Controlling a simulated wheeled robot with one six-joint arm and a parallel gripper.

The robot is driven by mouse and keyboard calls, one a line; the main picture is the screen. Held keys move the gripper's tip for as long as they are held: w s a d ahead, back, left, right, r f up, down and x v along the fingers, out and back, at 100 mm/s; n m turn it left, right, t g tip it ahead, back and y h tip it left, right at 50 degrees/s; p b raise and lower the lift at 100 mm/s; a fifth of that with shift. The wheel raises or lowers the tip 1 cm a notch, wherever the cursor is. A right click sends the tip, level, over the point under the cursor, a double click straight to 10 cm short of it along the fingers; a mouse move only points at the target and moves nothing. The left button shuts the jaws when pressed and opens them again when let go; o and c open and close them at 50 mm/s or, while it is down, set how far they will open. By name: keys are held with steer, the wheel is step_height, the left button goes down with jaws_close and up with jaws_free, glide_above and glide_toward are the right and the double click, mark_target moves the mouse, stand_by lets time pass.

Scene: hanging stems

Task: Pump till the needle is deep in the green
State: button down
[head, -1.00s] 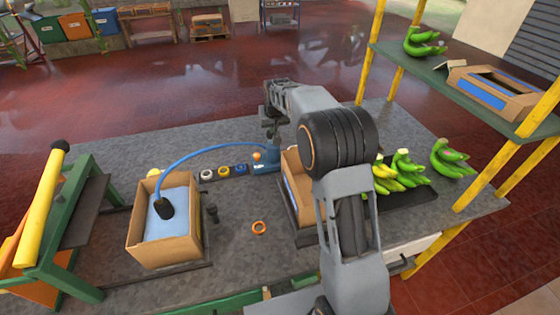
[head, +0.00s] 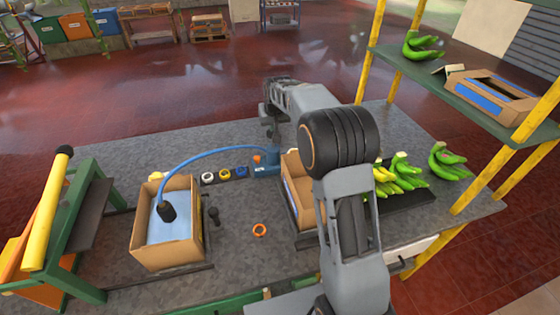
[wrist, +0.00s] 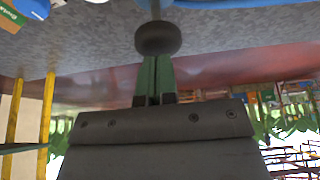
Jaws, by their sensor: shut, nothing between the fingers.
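The blue pump (head: 266,168) stands at the back of the bench, partly hidden by my arm. A blue hose (head: 205,152) arches from it to a black nozzle (head: 168,211) on the pale blue bag (head: 166,235) inside an open cardboard box (head: 166,255). My gripper (head: 270,135) points down just above the pump. In the wrist view its narrow fingers (wrist: 157,75) are shut and empty, with their tips at a round dark knob (wrist: 158,39); I cannot tell whether they touch it. I cannot make out a gauge needle or a green zone.
White, yellow and blue rings (head: 224,174) stand left of the pump. An orange ring (head: 260,230) lies on open bench. Another cardboard box (head: 300,205) and green bananas (head: 403,175) are on the right. A green stand with a yellow bar (head: 47,205) is at left.

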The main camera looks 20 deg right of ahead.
steer(key=shift+r, duration=0.15)
step_height(320, 180, up, 8)
steer(key=p, duration=0.6)
stand_by(0.5)
steer(key=s+f+g, duration=0.1)
steer(key=s+f, duration=0.3)
steer(key=s+r, duration=0.2)
steer(key=s, duration=1.3)
steer(key=s+r+t+b, duration=0.1)
steer(key=s+r, duration=0.2)
steer(key=s, duration=1.2)
steer(key=shift+s+r, duration=0.25)
